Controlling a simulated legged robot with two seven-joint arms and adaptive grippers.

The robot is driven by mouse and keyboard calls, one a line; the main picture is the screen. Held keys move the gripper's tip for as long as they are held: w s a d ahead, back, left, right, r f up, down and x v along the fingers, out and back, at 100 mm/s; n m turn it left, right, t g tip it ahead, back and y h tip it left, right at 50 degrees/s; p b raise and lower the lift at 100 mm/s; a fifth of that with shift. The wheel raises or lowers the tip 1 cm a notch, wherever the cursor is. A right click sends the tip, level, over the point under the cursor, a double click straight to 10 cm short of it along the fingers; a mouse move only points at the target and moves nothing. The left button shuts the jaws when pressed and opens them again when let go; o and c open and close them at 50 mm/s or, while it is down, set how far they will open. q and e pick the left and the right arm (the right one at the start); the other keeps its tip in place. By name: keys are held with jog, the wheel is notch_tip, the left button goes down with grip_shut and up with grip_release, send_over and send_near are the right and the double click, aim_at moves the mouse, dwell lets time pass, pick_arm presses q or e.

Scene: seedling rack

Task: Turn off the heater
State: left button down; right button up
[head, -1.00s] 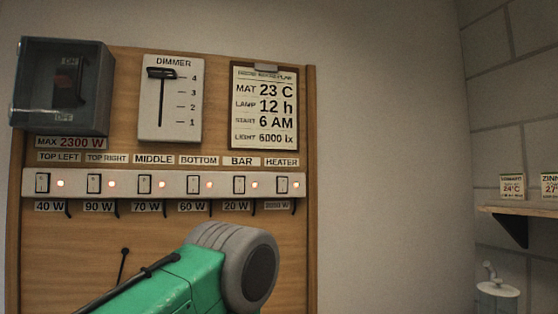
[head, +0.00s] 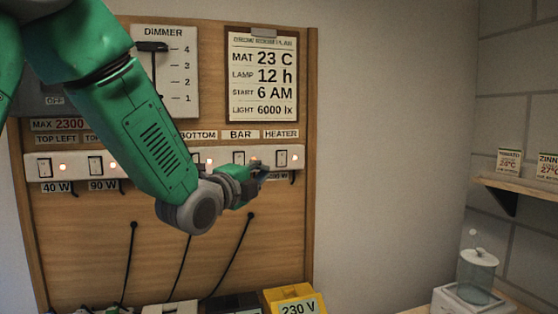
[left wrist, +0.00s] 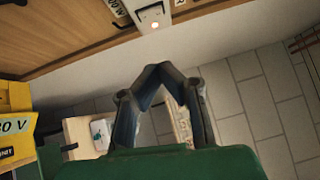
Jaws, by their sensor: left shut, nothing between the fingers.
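The HEATER switch (head: 282,158) is the rightmost rocker on the white switch strip (head: 73,170), under the HEATER label (head: 281,134). A small red light (head: 295,157) glows beside it. In the left wrist view, a lit switch (left wrist: 150,12) shows at the top edge, just beyond the fingers. My left gripper (head: 264,170) is just left of and below the HEATER switch in the head view; contact cannot be told. Its fingertips (left wrist: 158,70) meet, with nothing between them. My left arm hides the MIDDLE switch and part of the BOTTOM one. My right gripper is out of view.
The BAR switch (head: 239,158) is close beside the gripper. A dimmer slider (head: 153,47) and settings card (head: 262,77) are above. A yellow 230 V box (head: 292,294) stands below. A shelf (head: 510,187) is at right, with free space before the plain wall.

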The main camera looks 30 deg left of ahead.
pick_arm(q)
jog(key=p, duration=0.3)
send_near(284, 155)
jog(key=w+d, duration=0.2)
jog(key=w, duration=0.2)
jog(key=shift+w+a+r+p, duration=0.15)
jog(key=shift+w+a+p, duration=0.4)
jog(key=shift+w, duration=0.45)
jog(key=shift+w+a+r, duration=0.1)
jog(key=shift+w+a, duration=0.45)
jog(key=shift+a, duration=0.1)
jog(key=shift+w, duration=0.1)
jog(key=shift+a+r, duration=0.1)
jog(key=shift+a, duration=0.05)
jog(key=shift+r, duration=0.1)
